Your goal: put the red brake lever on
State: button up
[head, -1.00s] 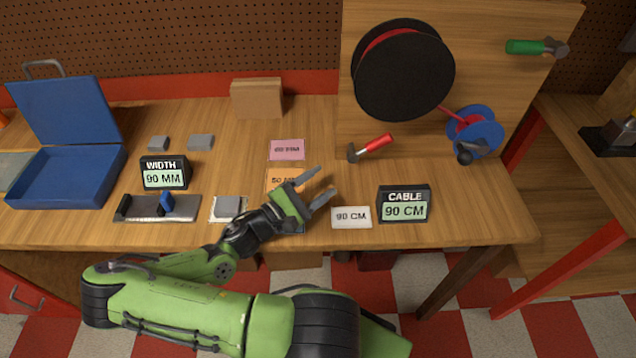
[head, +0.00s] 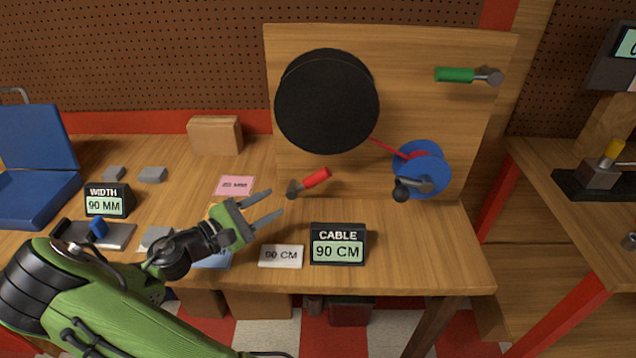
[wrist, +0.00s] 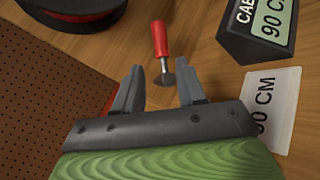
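In the wrist view my gripper (wrist: 160,90) shows both fingers apart. A green lever (head: 466,75) is fixed at the board's upper right.
A black drum (head: 327,102) and a blue spool (head: 421,172) with a crank are on the board, joined by a red cable. A WIDTH display (head: 107,200) is left.

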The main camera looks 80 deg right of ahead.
aim_at(314, 180)
jog(key=b+x, duration=0.3)
jog(key=x, duration=1.1)
jog(key=shift+s+d+f, duration=0.1)
jog(key=shift+s+d, duration=0.1)
jog(key=shift+d, duration=0.15)
grip_shut()
